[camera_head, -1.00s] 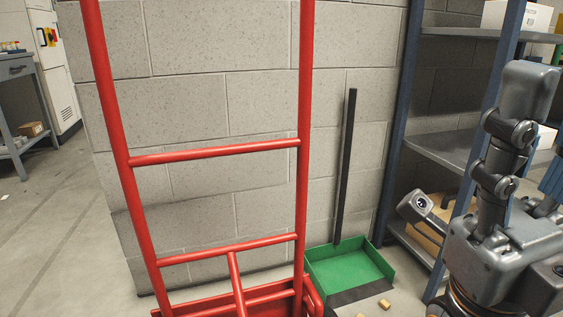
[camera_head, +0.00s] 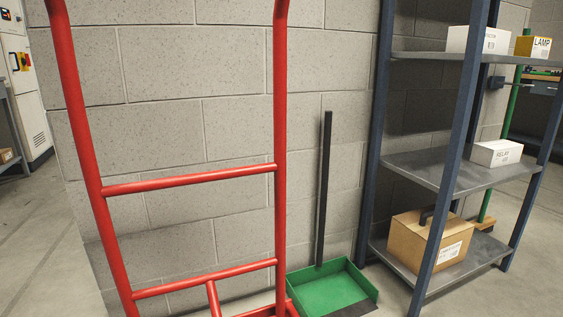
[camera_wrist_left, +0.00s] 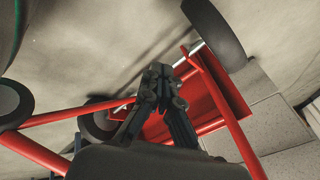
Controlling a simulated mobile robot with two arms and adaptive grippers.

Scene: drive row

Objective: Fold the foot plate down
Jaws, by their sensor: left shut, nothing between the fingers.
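The red hand truck (camera_head: 190,179) stands upright before the block wall in the head view, with its lowest part cut off by the bottom edge. In the left wrist view a broad red plate (camera_wrist_left: 228,95), which looks like the foot plate, lies between red tubes near a dark wheel (camera_wrist_left: 215,30). Its exact angle is hard to tell. My left gripper (camera_wrist_left: 160,72) is shut and empty, its fingertips in front of the red parts. I cannot tell whether it touches them. The left gripper is not in the head view, and my right gripper is in neither view.
A green dustpan (camera_head: 333,288) with a dark upright handle stands right of the truck. A blue-grey shelf rack (camera_head: 435,172) with boxes, including a cardboard box (camera_head: 408,242), is further right. Open floor (camera_head: 40,240) lies to the left.

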